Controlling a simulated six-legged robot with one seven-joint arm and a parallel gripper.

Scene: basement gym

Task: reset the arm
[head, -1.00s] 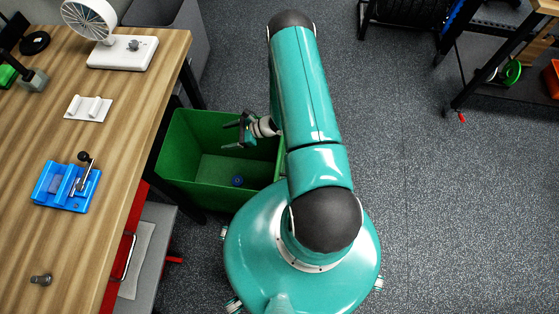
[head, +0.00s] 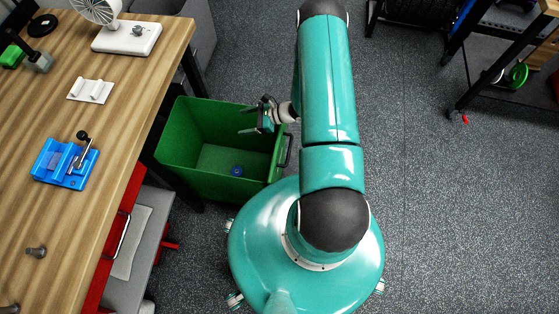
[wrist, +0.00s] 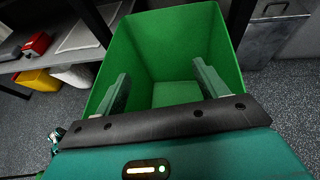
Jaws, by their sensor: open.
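My gripper (head: 254,121) is open and empty in the head view, at the right rim of the green bin (head: 190,175). Its fingers point left over the bin's opening. In the wrist view my gripper's two fingers (wrist: 160,92) stand wide apart, with the green bin (wrist: 222,45) beyond them and nothing between them. A small blue round thing (head: 237,171) lies on the bin's floor in the head view. My arm's upper links hide part of the floor to the right of the bin.
A wooden workbench (head: 110,130) stands at the left. It bears a white fan (head: 126,38), a white holder (head: 90,90), a blue fixture (head: 65,163) and a dark bolt (head: 36,252). A black-legged rack (head: 480,85) is at the upper right. The floor (head: 430,210) at the right is clear.

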